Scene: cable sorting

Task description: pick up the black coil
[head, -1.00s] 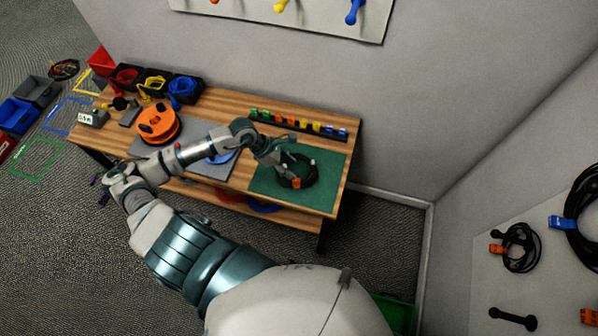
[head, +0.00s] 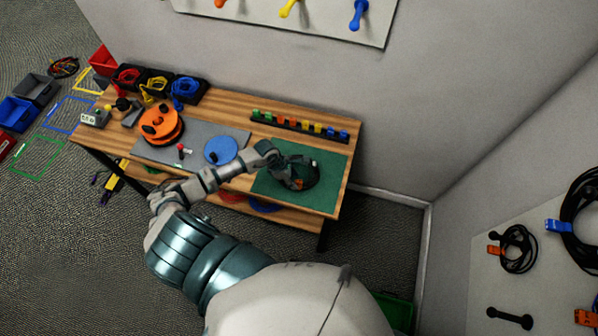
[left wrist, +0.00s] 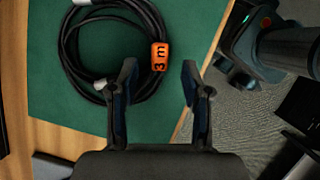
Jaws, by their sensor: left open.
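The black coil (left wrist: 70,45) lies on the green mat (left wrist: 60,105), with an orange "3 m" tag (left wrist: 159,57) on its right side and pale ties around it. In the head view the coil (head: 316,173) is partly hidden by my left gripper (head: 296,183). In the left wrist view my left gripper (left wrist: 160,76) is open and empty. Its fingertips stand apart on either side of the tagged part of the coil, near its lower right edge. I cannot tell its height above the mat.
The wooden bench (head: 225,103) also holds an orange reel (head: 161,125), a blue disc (head: 220,150) and a rack of coloured clips (head: 300,126) behind the mat. Black bins stand at its back left. A wall panel (head: 540,285) with cables is at right.

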